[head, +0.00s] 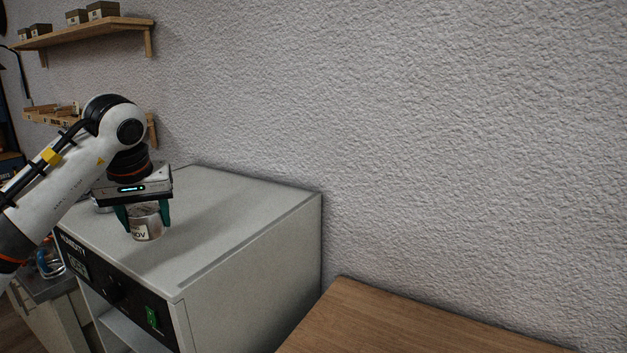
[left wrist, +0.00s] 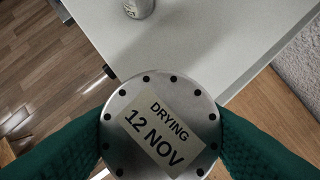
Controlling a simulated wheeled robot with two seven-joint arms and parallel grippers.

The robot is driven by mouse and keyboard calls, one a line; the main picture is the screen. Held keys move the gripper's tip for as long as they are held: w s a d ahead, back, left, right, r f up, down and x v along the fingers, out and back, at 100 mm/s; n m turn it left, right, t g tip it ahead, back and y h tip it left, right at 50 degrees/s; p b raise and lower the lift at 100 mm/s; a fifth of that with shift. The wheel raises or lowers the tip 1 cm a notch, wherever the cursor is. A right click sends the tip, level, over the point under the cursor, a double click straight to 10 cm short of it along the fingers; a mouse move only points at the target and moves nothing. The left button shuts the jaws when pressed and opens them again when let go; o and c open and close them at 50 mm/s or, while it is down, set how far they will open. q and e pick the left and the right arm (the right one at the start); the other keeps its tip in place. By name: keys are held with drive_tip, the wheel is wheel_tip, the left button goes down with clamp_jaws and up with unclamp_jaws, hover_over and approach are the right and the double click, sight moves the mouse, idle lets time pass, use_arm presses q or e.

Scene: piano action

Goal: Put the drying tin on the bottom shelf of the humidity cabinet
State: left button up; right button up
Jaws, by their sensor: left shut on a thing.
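The drying tin (left wrist: 160,125) is a round silver tin with a row of dark dots around its lid and a label reading "DRYING 12 NOV". My left gripper (head: 144,213) is shut on its sides with green fingers, and the tin (head: 148,226) looks upright. In the head view it appears over the top of the humidity cabinet (head: 230,208); I cannot tell how large any gap beneath it is. The cabinet is a pale box with a black "HUMIDITY" panel. Below the panel its front shows an opening with a pale shelf surface (head: 122,328), mostly cut off. My right gripper is out of view.
Another small can (left wrist: 138,8) stands on the cabinet top, mostly hidden behind my gripper in the head view. A wooden surface (head: 400,325) lies right of the cabinet. A textured wall stands behind. A wall shelf (head: 90,33) holds small boxes at upper left.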

sight(142, 234)
use_arm(q)
drive_tip(key=s, duration=0.3)
drive_tip(key=shift+s+d+f, duration=0.15)
drive_tip(key=shift+d+f, duration=0.15)
drive_tip(key=shift+d, duration=0.05)
drive_tip(key=s+d+f+m+h, duration=0.1)
drive_tip(key=s+d+f, duration=0.2)
drive_tip(key=s+f, duration=0.3)
drive_tip(key=s+d+f+m, duration=0.2)
drive_tip(key=s+d+f, duration=0.1)
drive_tip(key=s+f, duration=0.25)
drive_tip(key=s+d+f+m+h, duration=0.1)
drive_tip(key=s+d+f, duration=0.35)
drive_tip(key=s, duration=0.25)
drive_tip(key=f, duration=0.1)
drive_tip(key=w+f, duration=0.1)
drive_tip(key=f, duration=0.1)
drive_tip(key=w+a+f, duration=0.1)
drive_tip(key=shift+w+f, duration=0.25)
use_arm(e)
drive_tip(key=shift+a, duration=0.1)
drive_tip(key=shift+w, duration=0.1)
